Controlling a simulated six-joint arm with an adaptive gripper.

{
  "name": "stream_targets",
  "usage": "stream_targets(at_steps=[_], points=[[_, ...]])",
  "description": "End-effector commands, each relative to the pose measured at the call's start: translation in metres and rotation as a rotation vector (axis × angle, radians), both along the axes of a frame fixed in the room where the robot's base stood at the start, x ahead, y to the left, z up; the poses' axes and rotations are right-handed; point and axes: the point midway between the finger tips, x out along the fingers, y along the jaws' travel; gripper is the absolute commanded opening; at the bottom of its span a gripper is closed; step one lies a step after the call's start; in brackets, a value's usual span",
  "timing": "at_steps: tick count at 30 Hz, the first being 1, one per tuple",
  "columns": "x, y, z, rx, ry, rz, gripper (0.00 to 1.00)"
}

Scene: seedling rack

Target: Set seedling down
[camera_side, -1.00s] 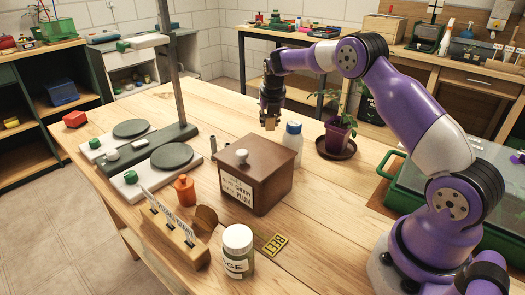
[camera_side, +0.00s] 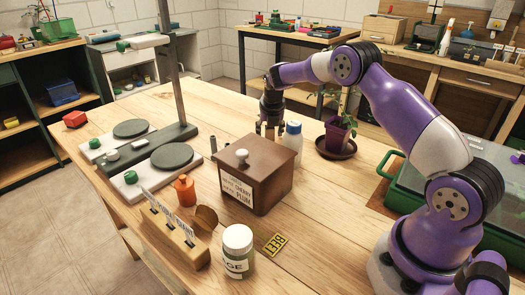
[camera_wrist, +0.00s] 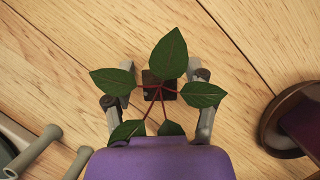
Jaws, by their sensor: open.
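My gripper (camera_side: 269,132) is behind the brown wooden box, with its fingers pointing down. In the wrist view its two fingers (camera_wrist: 159,108) are apart, one on each side of the seedling (camera_wrist: 168,57). The seedling has several green leaves on red stems, spread over a small dark square plug (camera_wrist: 153,80). The plug lies between the fingers, with wood showing around it. I cannot tell whether its underside touches the table. The seedling cannot be made out in the side view, where the box hides the area below the fingers.
The brown box (camera_side: 256,180) and a white bottle with a blue cap (camera_side: 292,140) stand close to my gripper. A purple potted plant (camera_side: 337,134) on a dark saucer (camera_wrist: 268,125) is to the right. Weighing-style stands (camera_side: 172,155) are to the left.

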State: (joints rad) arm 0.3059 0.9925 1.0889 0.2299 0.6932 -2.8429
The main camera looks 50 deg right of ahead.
Motion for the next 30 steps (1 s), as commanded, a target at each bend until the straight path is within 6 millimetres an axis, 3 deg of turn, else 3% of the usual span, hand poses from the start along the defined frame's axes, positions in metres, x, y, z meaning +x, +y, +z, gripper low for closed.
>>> stream_targets(at_steps=[5, 16, 23, 26, 30], points=[[-0.002, 0.002, 0.012, -0.001, -0.002, 0.0, 0.62], [-0.023, 0.024, 0.087, -0.002, -0.005, 0.001, 0.62], [-0.032, 0.033, 0.113, 0.002, -0.007, -0.007, 0.62], [-0.039, 0.042, 0.126, 0.034, -0.041, -0.084, 0.62], [-0.064, 0.07, 0.157, 0.164, -0.16, -0.37, 0.62]])
